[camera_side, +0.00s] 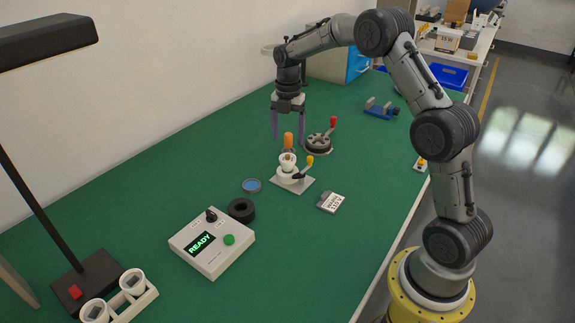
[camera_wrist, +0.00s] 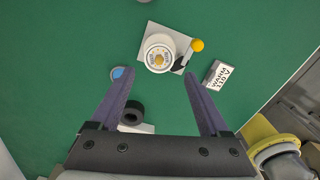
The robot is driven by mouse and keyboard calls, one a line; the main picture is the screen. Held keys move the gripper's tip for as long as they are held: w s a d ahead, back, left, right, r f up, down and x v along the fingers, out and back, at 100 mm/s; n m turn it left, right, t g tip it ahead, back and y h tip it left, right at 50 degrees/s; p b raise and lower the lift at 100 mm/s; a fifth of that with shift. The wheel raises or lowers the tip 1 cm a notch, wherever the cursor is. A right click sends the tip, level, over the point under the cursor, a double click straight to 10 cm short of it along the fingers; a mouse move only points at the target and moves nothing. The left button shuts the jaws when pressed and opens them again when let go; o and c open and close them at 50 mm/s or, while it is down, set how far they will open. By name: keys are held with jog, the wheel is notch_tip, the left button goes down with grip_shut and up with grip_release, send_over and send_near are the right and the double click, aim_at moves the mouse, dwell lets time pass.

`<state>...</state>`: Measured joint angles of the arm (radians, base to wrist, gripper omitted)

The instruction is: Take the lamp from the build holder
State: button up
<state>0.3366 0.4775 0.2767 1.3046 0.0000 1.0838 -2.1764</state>
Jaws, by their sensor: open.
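The build holder (camera_side: 305,184) seems to be the grey plate with a white round body and a yellow-knobbed lever, on the green bench. Its plate (camera_wrist: 180,42) also shows in the wrist view. What seems to be the lamp (camera_side: 287,160) stands upright in it, a white round piece with an amber centre; from above it shows as a printed white ring (camera_wrist: 152,45). My gripper (camera_side: 288,138) is open and empty, pointing down above and behind the holder. In the wrist view, the open fingers (camera_wrist: 160,77) are apart from the lamp, which shows beyond their tips.
An orange upright piece (camera_side: 288,139) and a dark round fixture with a red-knobbed lever (camera_side: 317,145) stand behind the holder. A black ring (camera_side: 241,209), a blue disc (camera_side: 252,185) and a "WARM 110 V" box (camera_side: 333,202) lie nearby. A READY tester (camera_side: 212,243) stands in front.

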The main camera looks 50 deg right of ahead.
aim_at(288, 155)
notch_tip(288, 155, down, 9)
jog(key=shift+f, duration=0.1)
jog(key=c, duration=1.1)
